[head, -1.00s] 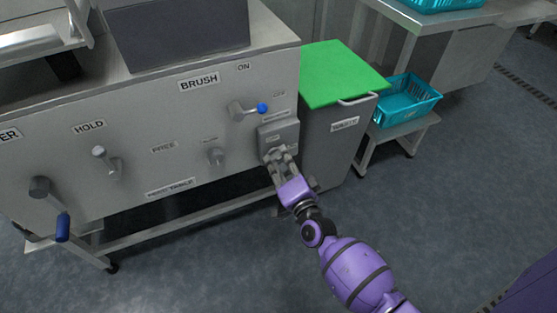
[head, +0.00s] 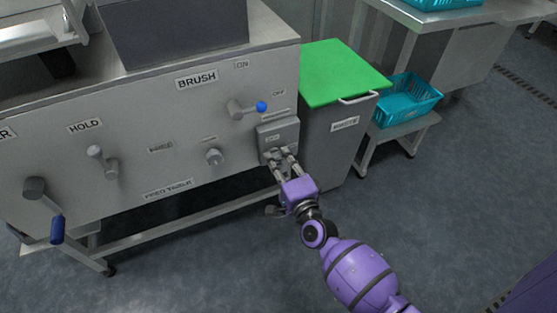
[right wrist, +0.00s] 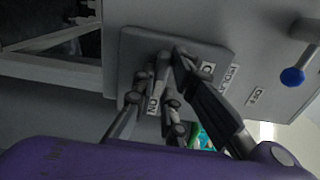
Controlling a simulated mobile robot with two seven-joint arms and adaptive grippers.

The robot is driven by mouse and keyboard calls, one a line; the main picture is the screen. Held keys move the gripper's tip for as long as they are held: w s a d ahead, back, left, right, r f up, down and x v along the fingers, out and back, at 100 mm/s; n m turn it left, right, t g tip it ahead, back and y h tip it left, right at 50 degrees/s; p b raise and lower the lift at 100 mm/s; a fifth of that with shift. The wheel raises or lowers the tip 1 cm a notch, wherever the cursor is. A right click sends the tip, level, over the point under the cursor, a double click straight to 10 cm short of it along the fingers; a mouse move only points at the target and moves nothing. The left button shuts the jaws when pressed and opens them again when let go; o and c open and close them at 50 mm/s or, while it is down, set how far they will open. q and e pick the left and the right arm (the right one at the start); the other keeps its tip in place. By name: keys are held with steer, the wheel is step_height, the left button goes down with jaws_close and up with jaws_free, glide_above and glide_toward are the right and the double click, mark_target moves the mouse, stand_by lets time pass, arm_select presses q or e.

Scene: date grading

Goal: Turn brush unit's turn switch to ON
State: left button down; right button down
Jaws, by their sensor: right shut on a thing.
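The turn switch sits on a small grey switch box (head: 290,130) at the right end of the brush unit's front panel. The box also shows in the right wrist view (right wrist: 135,45), with an ON label (right wrist: 153,106) and another label partly covered by a finger. My right gripper (head: 280,155) is at the front of this box, fingers towards it. In the right wrist view its fingers (right wrist: 166,72) are closed on the switch's knob, which they mostly hide; I cannot read its setting. My left gripper is not in view.
Above the box is a lever with a blue ball (head: 262,106), between ON and OFF labels. Other knobs, including one under HOLD (head: 97,151), are to the left. A bin with a green lid (head: 340,75) stands close right, then a teal basket (head: 407,100).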

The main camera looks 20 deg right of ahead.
steer(key=shift+f, duration=0.1)
steer(key=c, duration=1.8)
jaws_free()
steer(key=shift+s, duration=0.1)
steer(key=s, duration=1.2)
steer(key=shift+d, duration=0.2)
